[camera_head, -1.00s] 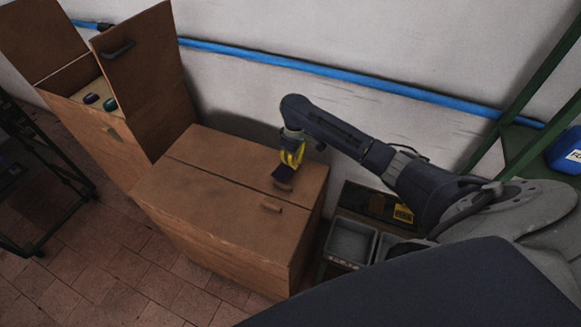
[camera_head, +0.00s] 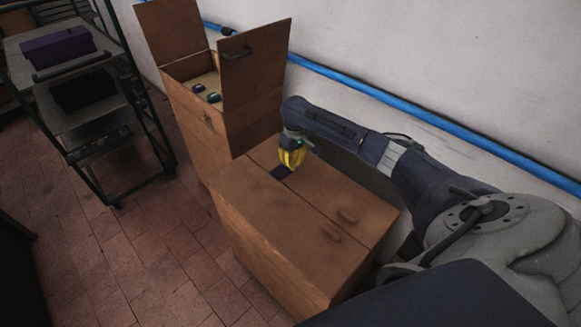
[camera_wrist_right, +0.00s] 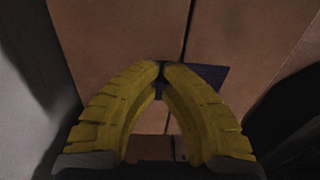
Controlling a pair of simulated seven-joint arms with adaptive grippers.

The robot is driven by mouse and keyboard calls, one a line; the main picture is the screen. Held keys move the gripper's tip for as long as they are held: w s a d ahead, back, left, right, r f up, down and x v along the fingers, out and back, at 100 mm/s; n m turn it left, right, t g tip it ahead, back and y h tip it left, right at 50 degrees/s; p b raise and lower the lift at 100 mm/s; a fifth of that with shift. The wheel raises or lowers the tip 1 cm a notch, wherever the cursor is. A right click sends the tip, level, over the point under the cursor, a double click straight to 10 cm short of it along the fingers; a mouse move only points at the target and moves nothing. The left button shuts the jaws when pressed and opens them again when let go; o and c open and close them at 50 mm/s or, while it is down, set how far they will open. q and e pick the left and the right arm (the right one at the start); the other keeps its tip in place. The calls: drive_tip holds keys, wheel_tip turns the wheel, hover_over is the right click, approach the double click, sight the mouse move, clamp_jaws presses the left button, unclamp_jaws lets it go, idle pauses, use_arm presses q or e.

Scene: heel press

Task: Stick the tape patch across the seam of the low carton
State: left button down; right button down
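The low carton (camera_head: 262,215) is closed, and a seam runs along its top between two flaps. The dark blue-purple tape patch (camera_head: 281,172) is at the far left part of the top, over or on the seam; I cannot tell whether it touches the cardboard. My right gripper (camera_head: 291,163) has yellow fingers and points down at the patch. In the right wrist view the fingertips (camera_wrist_right: 165,68) meet at the patch (camera_wrist_right: 208,76), which sticks out mostly to the right. The fingers hide part of the patch and seam. My left gripper is not in view.
A taller open carton (camera_head: 240,120) with bottles inside stands behind. A dark shelf rack (camera_head: 90,110) is at the left. A blue pipe (camera_head: 400,112) runs along the wall. The tiled floor in front is clear.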

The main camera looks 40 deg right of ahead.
sight(292, 179)
drive_tip(key=shift+a+f, duration=0.1)
drive_tip(key=shift+f, duration=2.9)
drive_tip(key=shift+f, duration=0.7)
drive_tip(key=c, duration=0.9)
unclamp_jaws()
drive_tip(key=shift+r, duration=0.15)
drive_tip(key=shift+r, duration=3.4)
drive_tip(key=shift+w, duration=0.1)
